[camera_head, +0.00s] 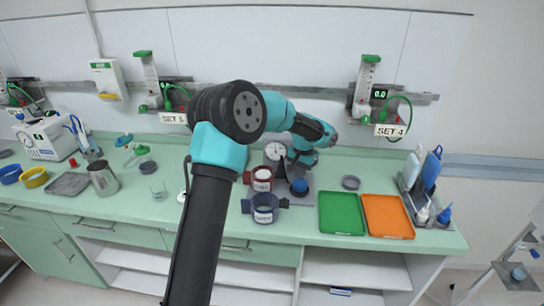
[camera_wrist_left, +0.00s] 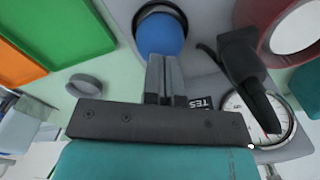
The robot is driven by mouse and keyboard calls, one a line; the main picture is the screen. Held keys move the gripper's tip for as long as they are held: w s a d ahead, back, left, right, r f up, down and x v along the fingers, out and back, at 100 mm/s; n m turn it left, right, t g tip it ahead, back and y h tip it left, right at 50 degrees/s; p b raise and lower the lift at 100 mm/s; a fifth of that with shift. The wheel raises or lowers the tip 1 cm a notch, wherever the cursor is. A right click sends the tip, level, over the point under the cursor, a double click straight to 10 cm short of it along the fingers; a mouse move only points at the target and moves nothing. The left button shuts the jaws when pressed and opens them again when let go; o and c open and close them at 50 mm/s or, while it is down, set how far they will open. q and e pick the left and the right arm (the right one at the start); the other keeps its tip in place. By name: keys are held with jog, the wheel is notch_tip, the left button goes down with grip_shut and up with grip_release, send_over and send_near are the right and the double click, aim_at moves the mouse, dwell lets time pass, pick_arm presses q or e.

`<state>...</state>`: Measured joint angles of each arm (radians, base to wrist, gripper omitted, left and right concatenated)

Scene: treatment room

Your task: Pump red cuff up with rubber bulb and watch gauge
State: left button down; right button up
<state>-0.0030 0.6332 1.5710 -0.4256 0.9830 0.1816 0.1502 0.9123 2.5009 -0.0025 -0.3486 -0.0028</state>
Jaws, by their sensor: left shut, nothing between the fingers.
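The rubber bulb, a blue ball (camera_head: 299,187), sits on a grey base right of the red cuff (camera_head: 262,178). A white dial gauge (camera_head: 275,151) stands at the back of that base. My left gripper (camera_head: 297,169) is just behind the bulb and above the base. In the left wrist view its closed fingers (camera_wrist_left: 164,62) point at the blue bulb (camera_wrist_left: 160,33) and overlap its near edge; whether they touch it I cannot tell. The gauge (camera_wrist_left: 240,110) shows partly there, behind a black part; its needle is not readable. The red cuff (camera_wrist_left: 268,25) is at the right edge.
A blue-purple cuff (camera_head: 265,208) lies in front of the red one. Green (camera_head: 341,213) and orange (camera_head: 388,216) trays and a small grey ring (camera_head: 350,182) are to the right. A steel jug (camera_head: 103,178) stands left. Bare counter (camera_head: 215,208) lies near my arm.

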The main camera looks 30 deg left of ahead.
pick_arm(q)
jog(key=shift+r, duration=3)
